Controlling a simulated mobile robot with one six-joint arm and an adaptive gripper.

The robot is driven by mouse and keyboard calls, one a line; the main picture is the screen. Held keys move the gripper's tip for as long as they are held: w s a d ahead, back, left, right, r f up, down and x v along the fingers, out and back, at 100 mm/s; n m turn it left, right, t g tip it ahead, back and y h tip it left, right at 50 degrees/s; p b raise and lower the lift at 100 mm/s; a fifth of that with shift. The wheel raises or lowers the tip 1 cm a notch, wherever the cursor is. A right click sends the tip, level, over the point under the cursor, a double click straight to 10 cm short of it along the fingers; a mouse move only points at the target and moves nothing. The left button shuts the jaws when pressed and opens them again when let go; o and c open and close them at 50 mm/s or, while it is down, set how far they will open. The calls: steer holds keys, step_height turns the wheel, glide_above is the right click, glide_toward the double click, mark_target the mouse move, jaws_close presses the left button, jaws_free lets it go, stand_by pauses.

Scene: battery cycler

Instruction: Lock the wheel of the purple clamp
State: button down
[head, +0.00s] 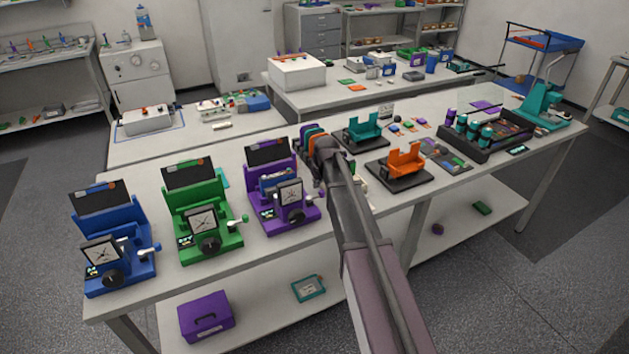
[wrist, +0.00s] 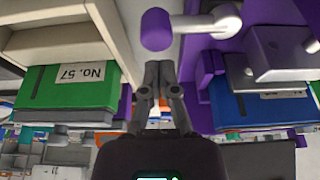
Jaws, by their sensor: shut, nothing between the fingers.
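The purple clamp (head: 270,180) stands on the near bench, right of the green one, with a dark round knob (head: 297,217) low on its front. In the wrist view its purple body (wrist: 270,45) fills the upper right. From it a pale crank arm (wrist: 207,21) reaches left to a purple handle knob (wrist: 156,30). My gripper (wrist: 158,68) is shut and empty, its fingertips just below this crank in the picture. I cannot tell whether they touch it. In the head view my arm hides most of the gripper, right of the purple clamp.
A green clamp (head: 200,205) and a blue clamp (head: 115,240) stand left along the bench. An orange holder (head: 402,165) and a teal holder (head: 361,130) stand right of my arm. A green box (wrist: 70,88) marked No. 57 shows in the wrist view.

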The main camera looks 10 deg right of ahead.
steer(key=shift+s+d, duration=0.15)
steer(key=shift+s, duration=0.5)
steer(key=shift+d, duration=0.3)
steer(key=shift+s, duration=0.1)
